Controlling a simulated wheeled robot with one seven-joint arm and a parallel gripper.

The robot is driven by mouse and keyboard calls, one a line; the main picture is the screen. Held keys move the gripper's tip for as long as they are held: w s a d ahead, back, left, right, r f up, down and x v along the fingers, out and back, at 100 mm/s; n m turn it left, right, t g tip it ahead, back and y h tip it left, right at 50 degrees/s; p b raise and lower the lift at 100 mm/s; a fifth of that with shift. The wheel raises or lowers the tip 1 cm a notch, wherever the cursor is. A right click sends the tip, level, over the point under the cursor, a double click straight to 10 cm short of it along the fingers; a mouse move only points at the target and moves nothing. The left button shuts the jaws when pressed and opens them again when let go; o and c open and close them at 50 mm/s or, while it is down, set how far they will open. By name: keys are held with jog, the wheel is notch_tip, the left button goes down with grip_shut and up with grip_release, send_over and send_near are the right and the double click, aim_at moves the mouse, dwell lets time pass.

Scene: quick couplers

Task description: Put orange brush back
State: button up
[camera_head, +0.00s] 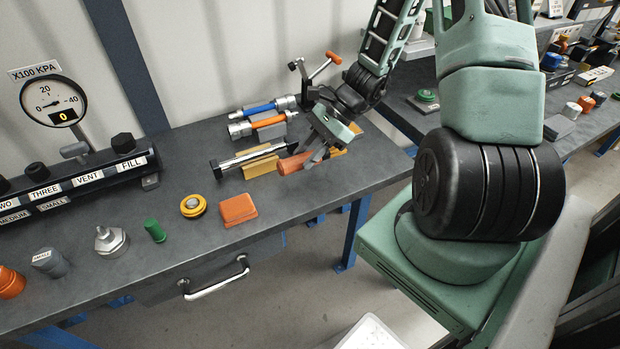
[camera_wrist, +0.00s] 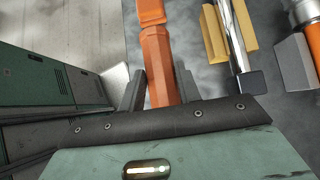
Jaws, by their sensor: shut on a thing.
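The orange brush (camera_head: 292,163) is at the right part of the grey bench, beside a yellow block with a metal rod. My gripper (camera_head: 318,155) is low over the bench and shut on the brush. In the wrist view the brush's orange handle (camera_wrist: 158,62) runs up between the two grey fingers of my gripper (camera_wrist: 160,90) to a wider orange end at the top edge. The lower part of the handle is hidden behind the gripper body. I cannot tell whether the brush touches the bench.
A metal rod (camera_head: 253,155) lies along the yellow block (camera_head: 263,166). Blue (camera_head: 261,108) and orange (camera_head: 266,122) cylinders lie behind it. An orange-handled clamp (camera_head: 319,68) stands at the back. An orange block (camera_head: 238,209) and a yellow disc (camera_head: 193,206) lie in front. Bench is bare around (camera_head: 310,200).

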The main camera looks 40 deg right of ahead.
jog(key=shift+o, duration=0.2)
notch_tip(320, 180, down, 7)
jog(key=shift+r+p, duration=0.1)
jog(key=shift+p, duration=0.2)
jog(key=shift+f, duration=0.35)
grip_shut()
jog(key=o, duration=1.1)
grip_release()
